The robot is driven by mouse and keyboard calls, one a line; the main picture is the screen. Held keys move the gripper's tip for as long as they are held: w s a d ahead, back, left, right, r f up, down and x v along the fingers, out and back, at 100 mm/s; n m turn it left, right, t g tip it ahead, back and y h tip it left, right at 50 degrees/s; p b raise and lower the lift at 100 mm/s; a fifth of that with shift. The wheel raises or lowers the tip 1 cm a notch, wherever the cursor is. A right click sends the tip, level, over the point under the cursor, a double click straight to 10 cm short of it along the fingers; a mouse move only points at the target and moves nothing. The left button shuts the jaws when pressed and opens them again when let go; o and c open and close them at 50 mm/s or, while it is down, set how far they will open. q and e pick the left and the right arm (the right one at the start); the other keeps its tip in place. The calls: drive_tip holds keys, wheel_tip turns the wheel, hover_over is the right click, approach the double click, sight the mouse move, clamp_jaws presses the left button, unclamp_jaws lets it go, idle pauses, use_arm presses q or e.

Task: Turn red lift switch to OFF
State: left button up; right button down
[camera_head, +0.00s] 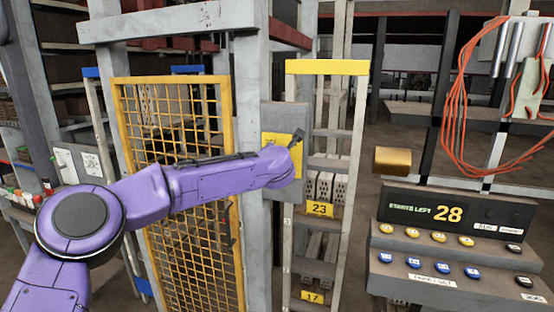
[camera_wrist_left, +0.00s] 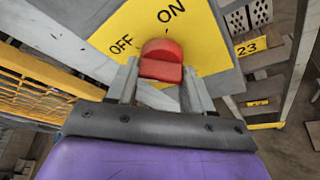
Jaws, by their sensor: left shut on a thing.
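The red lift switch (camera_wrist_left: 161,60) shows in the left wrist view on a yellow plate (camera_wrist_left: 210,30) with OFF printed to its upper left and ON above it. Which label the switch points to I cannot tell clearly. My left gripper (camera_wrist_left: 162,78) is shut on the switch, with one finger at each side of it. In the head view my left gripper (camera_head: 298,142) reaches the yellow plate (camera_head: 275,140) on a grey post, and the switch is hidden there. My right gripper is not in view.
A yellow mesh gate (camera_head: 122,130) stands behind my left arm. A ladder-like rack (camera_head: 326,67) with bricks and labels 23 and 17 stands right of the plate. A button console (camera_head: 440,262) with a display reading 28 and orange cables (camera_head: 465,110) are at the right.

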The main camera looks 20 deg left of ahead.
use_arm(q)
drive_tip(key=shift+n, duration=0.3)
idle(0.4)
drive_tip(key=o, duration=1)
drive_tip(key=shift+o, duration=0.2)
drive_tip(key=b+v, duration=0.4)
drive_tip(key=v, duration=0.6)
drive_tip(key=shift+s+b, duration=0.25)
drive_tip(key=shift+b, duration=0.15)
